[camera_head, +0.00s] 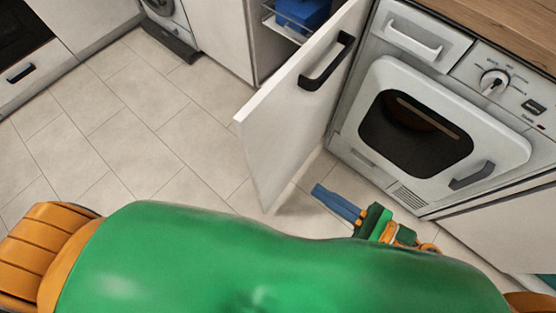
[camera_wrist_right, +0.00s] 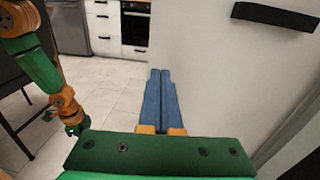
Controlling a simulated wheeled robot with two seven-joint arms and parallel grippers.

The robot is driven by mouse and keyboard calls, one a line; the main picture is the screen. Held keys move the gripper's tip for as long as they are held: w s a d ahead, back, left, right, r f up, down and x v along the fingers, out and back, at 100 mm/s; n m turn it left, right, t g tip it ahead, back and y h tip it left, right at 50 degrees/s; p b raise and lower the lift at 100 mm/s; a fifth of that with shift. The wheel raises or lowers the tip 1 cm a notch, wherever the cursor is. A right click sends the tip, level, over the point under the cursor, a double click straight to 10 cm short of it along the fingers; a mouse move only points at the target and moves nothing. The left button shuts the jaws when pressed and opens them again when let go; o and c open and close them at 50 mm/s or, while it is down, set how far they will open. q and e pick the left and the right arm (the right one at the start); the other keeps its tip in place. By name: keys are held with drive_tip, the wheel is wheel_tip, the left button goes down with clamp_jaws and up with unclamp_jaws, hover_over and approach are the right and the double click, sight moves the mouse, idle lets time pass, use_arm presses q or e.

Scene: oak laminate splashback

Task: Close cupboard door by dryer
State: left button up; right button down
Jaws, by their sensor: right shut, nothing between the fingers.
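The white cupboard door (camera_head: 285,125) stands open in the head view, hinged next to the white dryer (camera_head: 430,130). Its black bar handle (camera_head: 327,62) is on the face toward the dryer. My right gripper (camera_head: 318,191) is low on the dryer side of the door, its blue fingers shut and empty. In the right wrist view the fingers (camera_wrist_right: 161,75) point forward beside a pale panel (camera_wrist_right: 215,75), seemingly the door, with a dark handle (camera_wrist_right: 272,15). Contact cannot be told. My left arm (camera_wrist_right: 40,65) shows at the left there; its fingers cannot be made out.
The open cupboard holds a wire rack with a blue item (camera_head: 300,12). A wooden worktop (camera_head: 500,25) is above the dryer. Tiled floor (camera_head: 130,110) is clear left of the door. White units and an oven (camera_head: 20,40) stand at far left.

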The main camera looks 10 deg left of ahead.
sight(259, 150)
drive_tip(key=p+x, duration=0.2)
drive_tip(key=x, duration=1)
drive_tip(key=shift+w+a+r+p, duration=0.15)
drive_tip(key=shift+w+a+p, duration=0.1)
drive_tip(key=shift+w+p, duration=0.1)
drive_tip(key=shift+w+a, duration=0.1)
drive_tip(key=shift+a, duration=0.25)
